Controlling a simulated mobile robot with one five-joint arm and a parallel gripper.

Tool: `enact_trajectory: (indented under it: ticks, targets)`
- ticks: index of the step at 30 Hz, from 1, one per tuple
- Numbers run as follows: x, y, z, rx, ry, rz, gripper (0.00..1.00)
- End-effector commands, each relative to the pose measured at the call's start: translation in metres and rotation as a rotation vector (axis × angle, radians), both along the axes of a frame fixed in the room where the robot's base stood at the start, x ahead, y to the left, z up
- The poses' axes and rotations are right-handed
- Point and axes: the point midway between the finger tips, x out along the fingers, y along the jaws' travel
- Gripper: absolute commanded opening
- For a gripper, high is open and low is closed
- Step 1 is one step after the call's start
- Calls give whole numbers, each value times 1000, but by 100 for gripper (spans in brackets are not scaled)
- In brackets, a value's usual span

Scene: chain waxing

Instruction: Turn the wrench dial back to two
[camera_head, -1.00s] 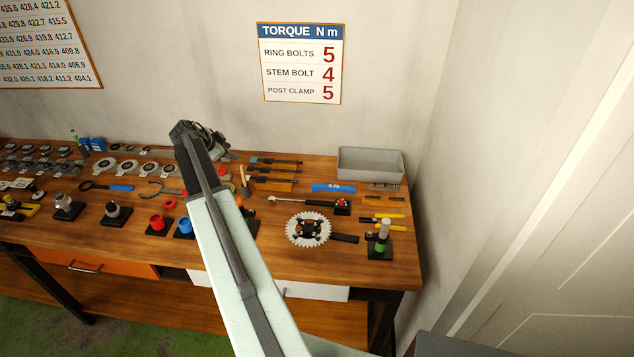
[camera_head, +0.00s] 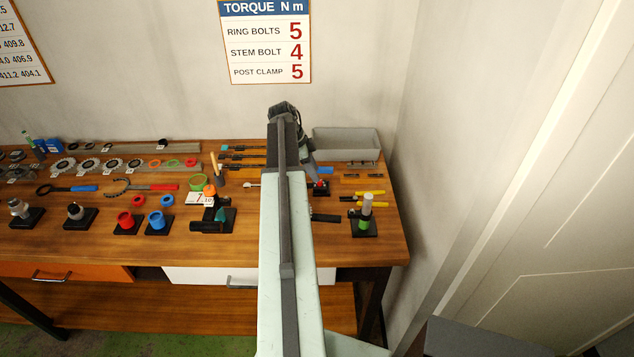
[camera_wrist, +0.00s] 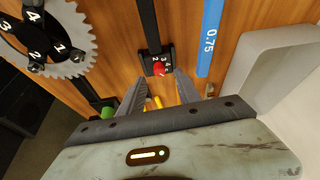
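The torque wrench's dial is a small red knob (camera_wrist: 160,69) on a black block with the digits 2, 3 and 4 beside it. Its setting is too small to tell. The wrench's dark shaft (camera_wrist: 147,22) runs up from the block in the wrist view. My gripper (camera_wrist: 158,79) is open and empty, its two fingers apart on either side of the red knob in the picture; the height gap cannot be told. In the head view, the red knob (camera_head: 320,186) shows just right of my arm, which hides most of the wrench.
A toothed ring (camera_wrist: 78,66) with numbered bolts lies left of the wrench. A post with a green band (camera_head: 365,223) stands near the front. The torque sign (camera_head: 267,45) hangs on the wall.

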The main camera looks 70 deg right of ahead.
Motion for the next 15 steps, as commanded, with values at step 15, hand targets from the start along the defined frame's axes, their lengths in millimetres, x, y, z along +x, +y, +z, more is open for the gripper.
enact_trajectory:
  ticks: [15]
  targets:
    - [-9, -4, -35, 0, 1, 8, 34]
